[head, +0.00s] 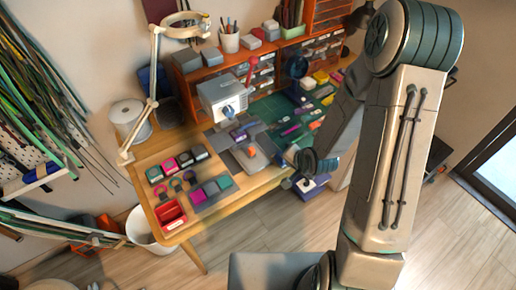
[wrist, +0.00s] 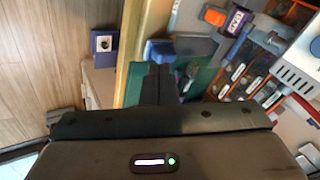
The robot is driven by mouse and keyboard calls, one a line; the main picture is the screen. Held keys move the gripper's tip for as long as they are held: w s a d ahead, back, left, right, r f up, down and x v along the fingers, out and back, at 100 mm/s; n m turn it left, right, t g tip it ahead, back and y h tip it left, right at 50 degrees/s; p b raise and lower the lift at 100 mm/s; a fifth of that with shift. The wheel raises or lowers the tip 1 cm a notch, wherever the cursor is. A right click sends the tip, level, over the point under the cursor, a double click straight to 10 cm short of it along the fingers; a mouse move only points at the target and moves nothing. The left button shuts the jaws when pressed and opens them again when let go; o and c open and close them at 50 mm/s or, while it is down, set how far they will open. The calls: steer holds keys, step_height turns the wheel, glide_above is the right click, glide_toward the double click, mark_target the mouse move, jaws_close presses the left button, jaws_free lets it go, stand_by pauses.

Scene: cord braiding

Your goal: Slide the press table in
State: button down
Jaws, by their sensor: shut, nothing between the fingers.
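The press (head: 222,98), a light grey box with a blue part on its front, stands at the back of the workbench. In the head view my wrist hides part of the bench's front edge.
The wooden bench (head: 150,222) holds colored blocks and a red tray (head: 171,214) at left, and a green mat (head: 270,108) with small parts at right. A lamp (head: 154,75) stands at the left edge. The floor in front is partly clear.

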mark_target(254, 154)
steer(key=a+m+p, duration=0.1)
steer(key=a+m+t+y+p, duration=0.1)
steer(key=a, duration=0.1)
steer(key=a+m+y+p, duration=0.1)
steer(key=shift+s+a+f+m+t+p, duration=0.15)
steer(key=shift+s+f+m+t+p, duration=0.15)
steer(key=shift+s+m+p, duration=0.1)
steer(key=b, duration=0.3)
steer(key=w+f+b, duration=0.1)
steer(key=b, duration=0.2)
steer(key=shift+a+y, duration=0.3)
steer(key=shift+y, duration=0.1)
steer(key=b, duration=0.3)
steer(key=f+b, duration=0.1)
steer(key=b, duration=0.2)
steer(key=shift+w+a, duration=0.2)
steer(key=shift+a, duration=0.05)
steer(key=b+x, duration=0.5)
steer(key=x, duration=0.2)
steer(key=shift+w+f+b, duration=0.15)
steer(key=shift+f+b, duration=0.05)
steer(key=shift+b, duration=0.1)
steer(key=shift+w+a+r, duration=0.15)
steer(key=shift+w+a, duration=0.5)
steer(key=shift+w, duration=0.25)
steer(key=shift+w+a, duration=0.5)
steer(key=shift+w, duration=0.3)
